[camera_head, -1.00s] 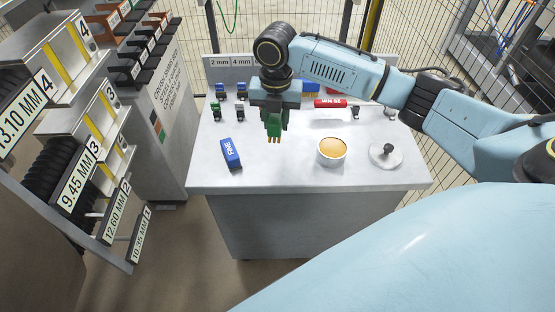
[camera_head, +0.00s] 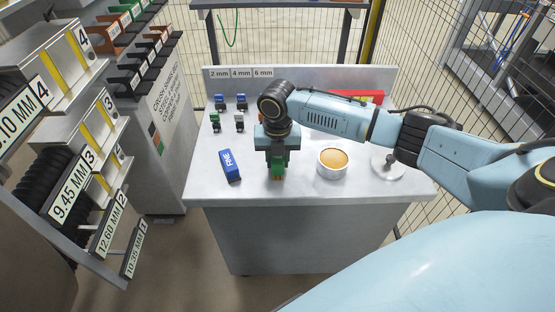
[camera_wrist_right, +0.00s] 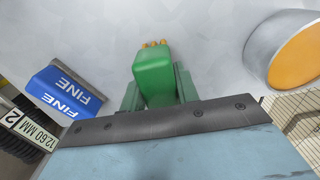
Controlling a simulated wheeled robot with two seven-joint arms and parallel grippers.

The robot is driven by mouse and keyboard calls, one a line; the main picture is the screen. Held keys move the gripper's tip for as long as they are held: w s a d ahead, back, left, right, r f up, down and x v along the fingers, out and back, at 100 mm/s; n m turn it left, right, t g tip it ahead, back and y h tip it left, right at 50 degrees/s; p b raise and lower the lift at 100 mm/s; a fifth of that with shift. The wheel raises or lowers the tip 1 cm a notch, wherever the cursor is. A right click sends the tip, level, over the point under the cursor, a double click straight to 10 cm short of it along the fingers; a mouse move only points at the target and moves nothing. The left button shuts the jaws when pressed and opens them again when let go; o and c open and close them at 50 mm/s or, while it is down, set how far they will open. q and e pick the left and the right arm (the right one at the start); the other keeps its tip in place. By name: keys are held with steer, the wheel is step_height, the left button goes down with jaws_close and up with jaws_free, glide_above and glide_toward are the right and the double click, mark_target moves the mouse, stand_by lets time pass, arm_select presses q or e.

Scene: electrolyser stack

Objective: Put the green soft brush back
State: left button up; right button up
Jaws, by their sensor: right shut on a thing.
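The green soft brush (camera_wrist_right: 153,78) is between the fingers of my right gripper (camera_wrist_right: 155,90) in the right wrist view, with orange bristle tips showing beyond its far end. In the head view my right gripper (camera_head: 278,170) is low over the front half of the grey bench (camera_head: 310,188), and the green brush (camera_head: 277,172) shows below it. I cannot tell whether the brush touches the bench top. My left gripper is in neither view.
The blue FINE block (camera_head: 230,165) lies left of the gripper. A white bowl with orange contents (camera_head: 332,161) stands to the right, then a grey knobbed disc (camera_head: 388,166). Small blue and green clips (camera_head: 221,102) stand at the back left. A red item (camera_head: 362,96) is behind my arm.

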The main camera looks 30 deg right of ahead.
steer(key=shift+r, duration=0.1)
steer(key=o, duration=0.4)
steer(key=shift+f, duration=0.2)
steer(key=o, duration=0.5)
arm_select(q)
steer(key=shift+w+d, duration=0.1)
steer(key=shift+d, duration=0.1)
arm_select(e)
step_height(320, 180, up, 11)
steer(key=shift+r+p, duration=0.1)
steer(key=shift+p, duration=0.95)
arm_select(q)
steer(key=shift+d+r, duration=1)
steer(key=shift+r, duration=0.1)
arm_select(e)
steer(key=shift+r, duration=0.6)
